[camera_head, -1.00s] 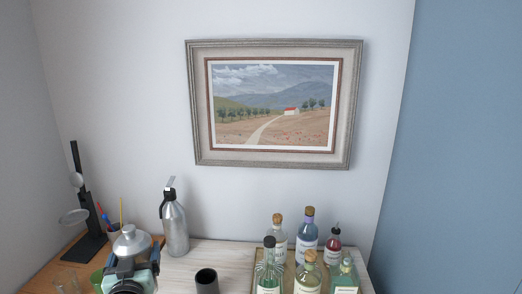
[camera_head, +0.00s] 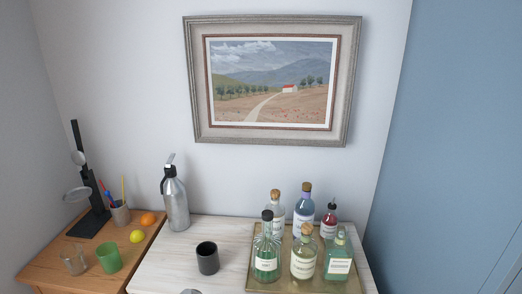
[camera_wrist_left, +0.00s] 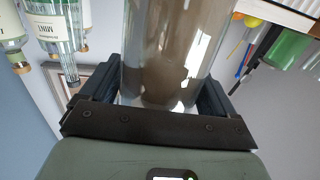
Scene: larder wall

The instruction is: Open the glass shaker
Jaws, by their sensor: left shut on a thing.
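In the left wrist view my left gripper (camera_wrist_left: 160,98) is shut on the glass shaker (camera_wrist_left: 165,50), a clear, brownish-grey glass cylinder. The dark fingers press on both sides of its wall. In the head view only a small rounded grey piece (camera_head: 190,292) shows at the bottom edge, probably the top of the shaker's metal cap. The rest of the shaker and my left gripper are below that view. Whether the cap sits on the glass cannot be seen. My right gripper is in neither current view.
A black cup (camera_head: 207,258) and a metal siphon (camera_head: 175,205) stand on the white top. A tray (camera_head: 262,284) of several bottles is at right. A wooden side surface (camera_head: 150,240) holds a lemon, an orange, a green cup (camera_head: 109,257), a glass and a black stand.

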